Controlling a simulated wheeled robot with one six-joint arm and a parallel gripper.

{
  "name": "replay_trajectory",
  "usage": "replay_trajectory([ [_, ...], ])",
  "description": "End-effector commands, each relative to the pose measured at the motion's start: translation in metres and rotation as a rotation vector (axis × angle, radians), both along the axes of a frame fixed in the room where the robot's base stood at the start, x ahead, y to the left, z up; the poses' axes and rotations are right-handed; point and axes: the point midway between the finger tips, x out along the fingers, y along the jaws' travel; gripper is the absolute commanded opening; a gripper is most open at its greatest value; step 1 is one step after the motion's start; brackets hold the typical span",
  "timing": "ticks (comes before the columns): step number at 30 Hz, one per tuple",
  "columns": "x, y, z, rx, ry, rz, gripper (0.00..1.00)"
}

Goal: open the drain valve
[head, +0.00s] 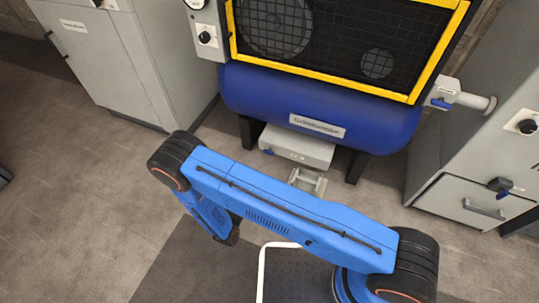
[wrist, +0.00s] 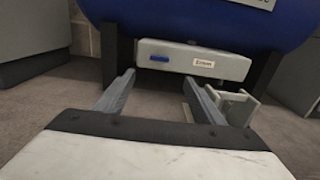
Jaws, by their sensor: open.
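The drain valve is a pale grey box (head: 297,147) under the blue tank, with a small blue handle (head: 268,152) at its left end. In the wrist view the box (wrist: 222,67) is straight ahead, and its blue handle (wrist: 159,58) lies flat across its front, left of a white label (wrist: 204,63). My gripper (wrist: 159,82) is open and empty, with its two grey fingers pointing toward the box. The handle appears beyond and between the fingertips, apart from them. The head view does not show the fingers clearly.
A pale bracket (wrist: 238,106) stands on the floor right of the right finger. The tank (head: 310,105) hangs above the box on dark legs (head: 357,166). Another blue-handled valve (head: 441,102) is on the tank's right. Grey cabinets stand on both sides; the left floor is clear.

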Motion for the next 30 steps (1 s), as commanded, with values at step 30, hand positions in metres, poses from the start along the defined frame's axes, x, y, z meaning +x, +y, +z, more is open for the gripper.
replay_trajectory([
  [30,0.134,-0.05,0.0,0.0,0.0,-0.003,0.62],
])
